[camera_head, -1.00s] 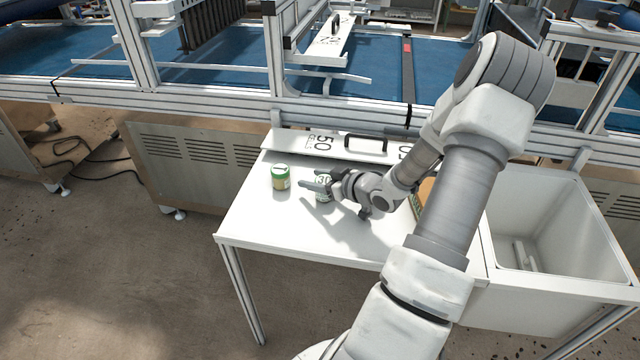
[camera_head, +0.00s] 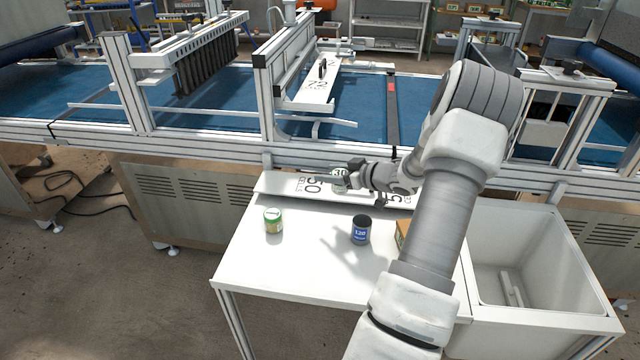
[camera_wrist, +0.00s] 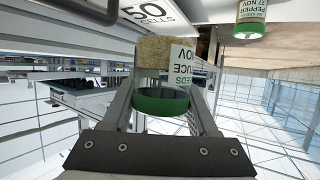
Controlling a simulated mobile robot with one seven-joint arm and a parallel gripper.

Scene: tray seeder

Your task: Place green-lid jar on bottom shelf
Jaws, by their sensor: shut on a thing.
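My gripper (camera_head: 352,173) is shut on a green-lid jar (camera_head: 340,181), raised above the back part of the white table.
A dark-lid jar (camera_head: 361,231) with a blue "120" label stands on the white table (camera_head: 290,272). A plate marked "50" (camera_head: 290,187) lies at the table's back edge. The conveyor frame (camera_head: 200,146) lies beyond. A white sink basin (camera_head: 530,250) is at right.

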